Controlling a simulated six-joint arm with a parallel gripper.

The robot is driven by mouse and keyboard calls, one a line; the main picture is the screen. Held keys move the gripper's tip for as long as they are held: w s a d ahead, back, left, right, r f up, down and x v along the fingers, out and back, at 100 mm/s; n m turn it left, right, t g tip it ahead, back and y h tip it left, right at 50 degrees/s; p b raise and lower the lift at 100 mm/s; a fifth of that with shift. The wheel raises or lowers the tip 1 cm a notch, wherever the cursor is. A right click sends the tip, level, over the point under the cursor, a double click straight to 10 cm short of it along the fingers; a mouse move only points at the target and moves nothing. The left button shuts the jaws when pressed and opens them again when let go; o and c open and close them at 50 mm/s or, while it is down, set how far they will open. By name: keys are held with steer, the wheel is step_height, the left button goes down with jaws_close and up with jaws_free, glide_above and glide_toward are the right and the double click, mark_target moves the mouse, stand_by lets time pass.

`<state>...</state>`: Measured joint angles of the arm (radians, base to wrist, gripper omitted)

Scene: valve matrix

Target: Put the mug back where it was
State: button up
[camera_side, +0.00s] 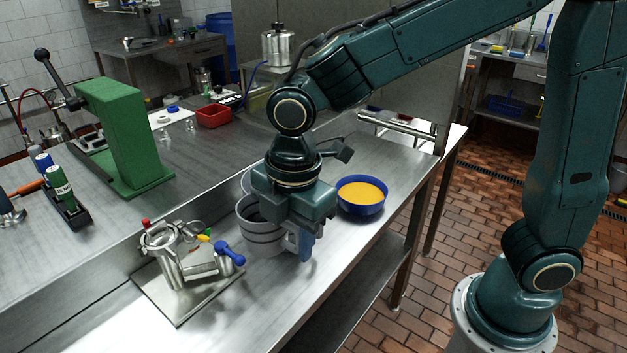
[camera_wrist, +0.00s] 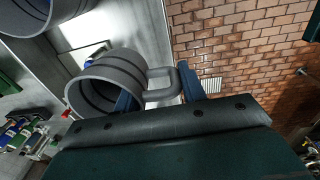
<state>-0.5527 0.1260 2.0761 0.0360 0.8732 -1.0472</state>
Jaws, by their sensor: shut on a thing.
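A grey mug (camera_side: 260,236) with dark bands stands upright at the middle of the steel table in the side view. In the wrist view the mug (camera_wrist: 104,80) shows its open mouth, with its handle (camera_wrist: 163,84) between my blue fingers. My gripper (camera_side: 303,243) points down at the mug's right side in the side view and is shut on the mug by its handle; it also shows in the wrist view (camera_wrist: 157,92). I cannot tell whether the mug's base touches the table.
A second grey vessel (camera_side: 245,181) is partly hidden behind the mug. A blue bowl (camera_side: 362,209) of orange contents stands to the right, near the table edge. A metal valve assembly (camera_side: 180,265) on a plate is at left. The front table strip is clear.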

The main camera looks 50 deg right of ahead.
step_height(320, 180, down, 12)
steer(key=shift+f, duration=0.1)
stand_by(0.4)
steer(key=shift+f, duration=1.85)
steer(key=shift+f, duration=0.15)
steer(key=o, duration=1.2)
steer(key=r, duration=1.2)
steer(key=shift+s+d+r, duration=0.1)
steer(key=shift+s+r, duration=0.05)
steer(key=shift+s, duration=0.25)
